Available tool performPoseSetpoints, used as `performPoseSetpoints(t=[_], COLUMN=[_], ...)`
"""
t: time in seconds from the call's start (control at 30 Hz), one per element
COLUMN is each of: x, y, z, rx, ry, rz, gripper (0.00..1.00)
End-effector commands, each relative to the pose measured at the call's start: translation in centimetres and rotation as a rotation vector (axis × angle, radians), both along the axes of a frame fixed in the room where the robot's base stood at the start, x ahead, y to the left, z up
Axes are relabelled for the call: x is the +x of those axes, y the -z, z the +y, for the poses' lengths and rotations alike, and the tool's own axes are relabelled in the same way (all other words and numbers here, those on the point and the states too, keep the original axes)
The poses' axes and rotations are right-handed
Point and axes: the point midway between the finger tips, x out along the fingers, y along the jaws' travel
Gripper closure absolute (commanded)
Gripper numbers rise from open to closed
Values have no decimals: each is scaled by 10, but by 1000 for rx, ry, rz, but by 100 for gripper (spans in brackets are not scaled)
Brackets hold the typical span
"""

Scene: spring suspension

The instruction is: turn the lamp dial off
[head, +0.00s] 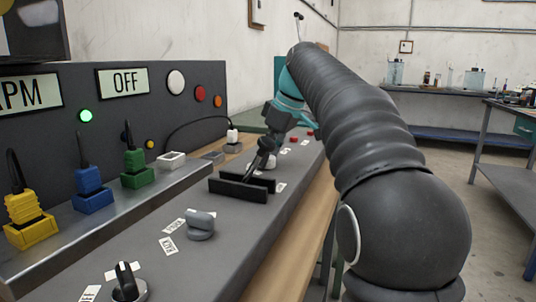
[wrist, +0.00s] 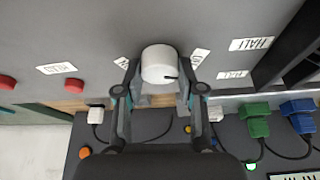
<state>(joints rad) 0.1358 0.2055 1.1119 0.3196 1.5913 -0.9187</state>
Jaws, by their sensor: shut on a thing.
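A round white dial (wrist: 160,62) with a dark pointer mark sits between the fingers of my gripper (wrist: 160,75) in the wrist view. My gripper is shut on this dial, one finger at each side. The mark points toward the lower right of that view. In the head view my gripper (head: 268,148) reaches down to the bench panel behind a black slotted block, and the dial there is mostly hidden. Small labels lie around the dial, too blurred to read surely. A display (head: 124,82) reads OFF.
The black block (head: 242,188) stands close to my gripper. A grey knob (head: 200,225) and a black knob (head: 126,284) are nearer. Red buttons (wrist: 64,83) lie beyond the dial. Yellow (head: 30,220), blue (head: 92,192) and green (head: 137,170) plugs line the left ledge.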

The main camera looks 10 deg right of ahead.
Motion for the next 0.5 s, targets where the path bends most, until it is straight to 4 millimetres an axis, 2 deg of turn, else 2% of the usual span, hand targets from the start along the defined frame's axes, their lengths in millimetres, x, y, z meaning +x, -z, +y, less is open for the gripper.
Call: performPoseSetpoints(t=[0.3,0.33,0.4,0.5], x=[1,1,1,0], y=[0,0,0,0], z=[0,0,0,0], rx=[0,0,0,0], ry=[-1,-1,-1,-1], rz=[-2,-2,-2,-2], gripper=[97,54,37,37])
